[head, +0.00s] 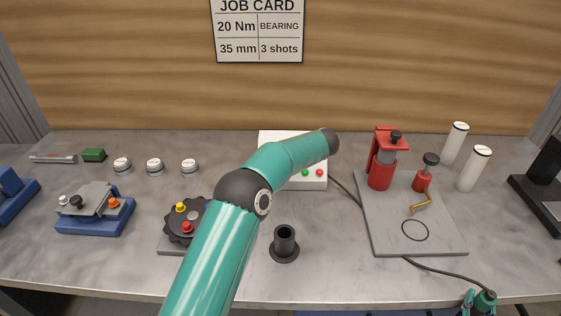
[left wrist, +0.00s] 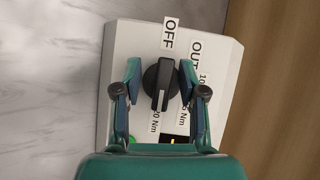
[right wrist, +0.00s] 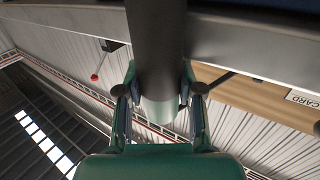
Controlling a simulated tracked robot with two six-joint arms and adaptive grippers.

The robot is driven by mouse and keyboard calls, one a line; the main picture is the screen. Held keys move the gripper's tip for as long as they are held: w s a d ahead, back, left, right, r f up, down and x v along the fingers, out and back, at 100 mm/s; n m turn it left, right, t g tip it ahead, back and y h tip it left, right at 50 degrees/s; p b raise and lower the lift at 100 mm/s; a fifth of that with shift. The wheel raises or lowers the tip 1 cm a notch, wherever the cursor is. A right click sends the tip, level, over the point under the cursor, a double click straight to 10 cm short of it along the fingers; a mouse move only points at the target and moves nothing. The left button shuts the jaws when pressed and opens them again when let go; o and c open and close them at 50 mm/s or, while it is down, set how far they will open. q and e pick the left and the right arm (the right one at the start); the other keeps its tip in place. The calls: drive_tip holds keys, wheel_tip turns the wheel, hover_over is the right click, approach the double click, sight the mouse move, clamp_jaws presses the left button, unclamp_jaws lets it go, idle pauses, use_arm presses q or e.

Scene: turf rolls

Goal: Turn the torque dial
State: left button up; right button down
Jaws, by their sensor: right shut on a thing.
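The torque dial (left wrist: 161,80) is a black knob on a white box, between labels reading OFF, OUT and partly covered Nm values. A white mark shows at its lower end in the left wrist view. My left gripper (left wrist: 160,72) has its fingers on either side of the knob, with narrow gaps. The box (head: 290,142) stands at the back of the bench in the head view, where my left arm hides the dial and left gripper. My right gripper (head: 477,302) is at the front right edge, shut on a dark cylindrical tool (right wrist: 157,45) with a green part.
A grey plate (head: 385,235) with a red press (head: 381,170) stands at the right. A cable (head: 450,273) runs to the held tool. A black cylinder (head: 285,245) and a dark round fixture (head: 176,228) stand near my left arm. A job card (head: 258,35) reads 20 Nm.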

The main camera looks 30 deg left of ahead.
use_arm(q)
drive_tip(key=shift+a, duration=0.1)
drive_tip(key=v, duration=1.2)
idle(0.4)
